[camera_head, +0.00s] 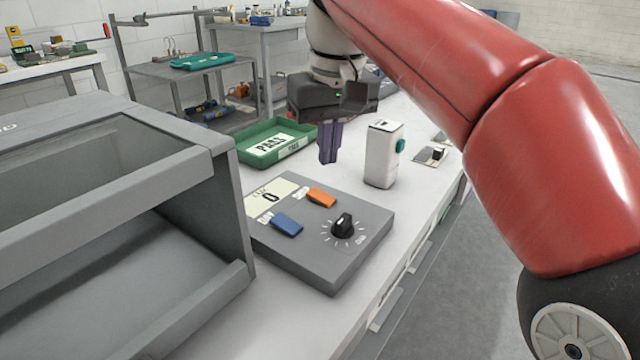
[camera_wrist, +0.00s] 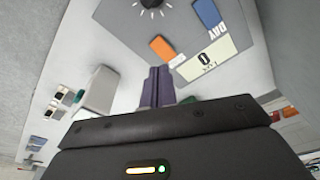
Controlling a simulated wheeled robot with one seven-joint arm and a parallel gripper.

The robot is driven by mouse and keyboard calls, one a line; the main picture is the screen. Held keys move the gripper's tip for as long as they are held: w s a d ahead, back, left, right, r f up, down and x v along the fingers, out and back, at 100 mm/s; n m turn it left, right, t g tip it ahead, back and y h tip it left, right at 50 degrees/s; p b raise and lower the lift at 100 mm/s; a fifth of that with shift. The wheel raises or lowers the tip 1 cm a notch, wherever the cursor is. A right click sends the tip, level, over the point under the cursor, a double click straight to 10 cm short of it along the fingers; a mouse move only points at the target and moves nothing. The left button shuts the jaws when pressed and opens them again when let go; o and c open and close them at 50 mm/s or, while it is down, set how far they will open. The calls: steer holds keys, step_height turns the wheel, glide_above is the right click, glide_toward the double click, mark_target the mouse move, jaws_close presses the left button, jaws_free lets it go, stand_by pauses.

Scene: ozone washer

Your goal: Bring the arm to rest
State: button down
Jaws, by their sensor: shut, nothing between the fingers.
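My gripper (camera_head: 330,142) hangs above the bench in the head view, its purple fingers pointing down. The fingers are together with nothing between them. It is between the green PASS tray (camera_head: 258,158) and the white box with a teal knob (camera_head: 381,158), behind the grey control panel (camera_head: 318,254). The wrist view also shows the closed fingers (camera_wrist: 158,88), with the panel (camera_wrist: 130,20) beyond them. My red arm reaches in from the right of the head view.
A grey open-fronted washer cabinet (camera_head: 205,165) stands at the left. The panel carries an orange button (camera_head: 321,197), a blue button (camera_head: 287,225), a black dial (camera_head: 343,224) and a display reading 0 (camera_head: 275,195). A small switch plate (camera_head: 432,155) lies behind the white box.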

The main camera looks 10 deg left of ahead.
steer(key=shift+r, duration=0.4)
steer(key=s+d+f+m+t, duration=0.1)
steer(key=s+d+f+m, duration=0.2)
steer(key=d, duration=0.5)
steer(key=s+d+f+m+t, duration=0.1)
steer(key=s+d+f+t, duration=0.15)
steer(key=d+f, duration=0.4)
steer(key=s+d+f+m+h, duration=0.1)
steer(key=s+d+f+m, duration=0.2)
steer(key=s+d+f, duration=0.6)
step_height(320, 180, down, 2)
steer(key=shift+d+f+m+t, duration=0.2)
steer(key=shift+d+m+t, duration=0.15)
steer(key=shift+d, duration=0.85)
